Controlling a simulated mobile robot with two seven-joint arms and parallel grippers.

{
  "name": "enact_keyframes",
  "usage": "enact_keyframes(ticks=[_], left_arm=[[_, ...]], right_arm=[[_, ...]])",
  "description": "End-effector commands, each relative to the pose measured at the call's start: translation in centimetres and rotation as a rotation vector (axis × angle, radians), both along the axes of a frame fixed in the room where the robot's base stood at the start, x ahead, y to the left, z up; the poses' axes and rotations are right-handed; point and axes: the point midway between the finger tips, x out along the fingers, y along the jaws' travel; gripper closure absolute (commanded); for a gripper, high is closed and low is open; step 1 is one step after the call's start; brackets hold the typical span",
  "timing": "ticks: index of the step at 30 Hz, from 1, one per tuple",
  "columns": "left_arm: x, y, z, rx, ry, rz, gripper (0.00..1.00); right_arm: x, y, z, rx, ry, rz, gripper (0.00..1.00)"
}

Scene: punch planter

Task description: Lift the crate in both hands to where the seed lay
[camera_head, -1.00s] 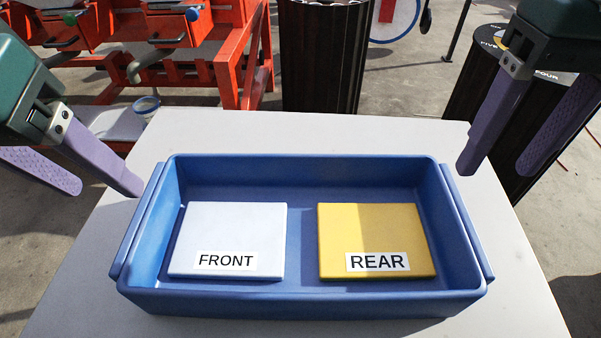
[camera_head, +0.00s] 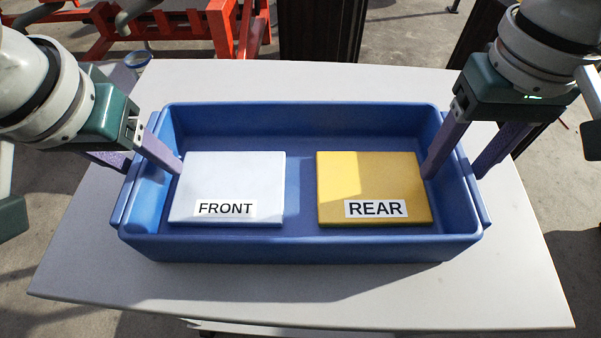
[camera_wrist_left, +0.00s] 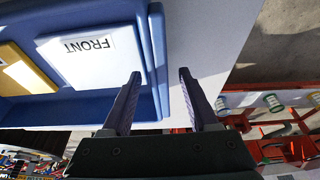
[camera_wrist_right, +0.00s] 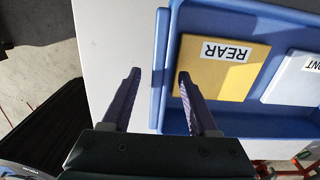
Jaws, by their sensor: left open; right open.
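The blue crate (camera_head: 300,248) sits on the pale table. Inside it lie a white block labelled FRONT (camera_head: 230,180) on the left and a yellow block labelled REAR (camera_head: 365,180) on the right. My left gripper (camera_head: 150,163) is open at the crate's left end, one finger over the inside and the other outside the wall. My right gripper (camera_head: 452,172) is open at the right end, its fingers likewise on either side of the wall. Both wrist views show the end wall between the spread fingers, at the left (camera_wrist_left: 158,60) and right (camera_wrist_right: 160,70). I see no seed.
The table (camera_head: 300,295) has free room in front of the crate and a strip behind it. Orange-red metal frames (camera_head: 180,30) and a dark slatted bin (camera_head: 322,30) stand beyond the table's back edge.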

Motion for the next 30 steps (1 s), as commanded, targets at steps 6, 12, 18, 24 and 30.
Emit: enact_keyframes(ticks=[6,12,18,24,30], left_arm=[[-0.01,-0.01,0.03,0.000,0.000,0.000,0.57],[-0.01,0.00,0.04,0.000,0.000,0.000,0.79],[-0.01,0.00,0.04,0.000,0.000,0.000,1.00],[-0.01,0.01,0.04,0.000,0.000,0.000,1.00],[-0.01,0.01,0.05,0.000,0.000,0.000,1.00]], right_arm=[[0.00,0.01,0.03,0.000,0.000,0.000,0.57],[0.01,0.01,0.05,0.000,0.000,0.000,0.79],[0.01,0.01,0.06,0.000,0.000,0.000,1.00],[0.02,0.00,0.06,0.000,0.000,0.000,1.00],[0.02,0.00,0.07,0.000,0.000,0.000,1.00]])
